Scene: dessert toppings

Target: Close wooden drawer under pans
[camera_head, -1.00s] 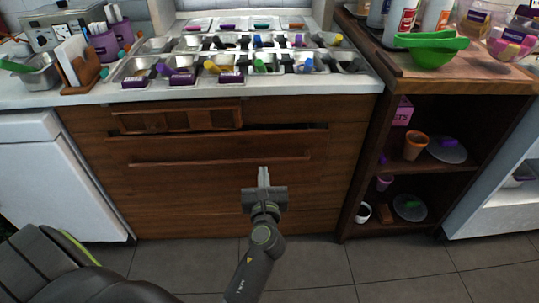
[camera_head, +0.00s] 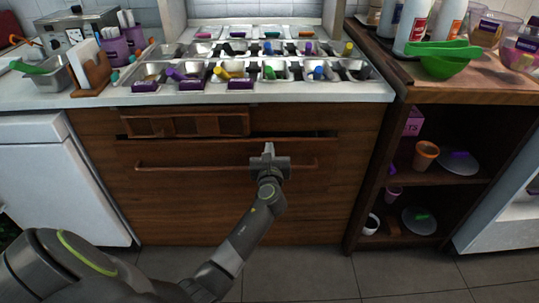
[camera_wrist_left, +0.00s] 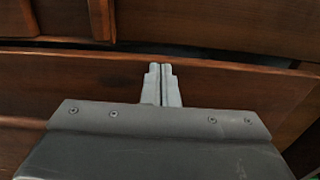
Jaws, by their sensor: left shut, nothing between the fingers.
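The wooden drawer (camera_head: 210,185) is under the counter with the pans (camera_head: 215,72). A dark gap (camera_head: 290,134) shows along its top edge, so it stands a little open. Its long bar handle (camera_head: 190,168) runs across the front. My left gripper (camera_head: 268,150) is shut and empty, in front of the drawer to the right of its middle, overlapping the handle's right part. In the left wrist view its fingers (camera_wrist_left: 161,68) point at the drawer front (camera_wrist_left: 230,90) near the top edge. Whether the tips touch the wood I cannot tell. My right gripper is not in view.
A slatted wooden panel (camera_head: 190,124) sits above the drawer on the left. An open shelf unit (camera_head: 455,187) with cups and lids stands to the right. A white cabinet (camera_head: 70,165) stands to the left. The floor (camera_head: 310,275) in front is clear.

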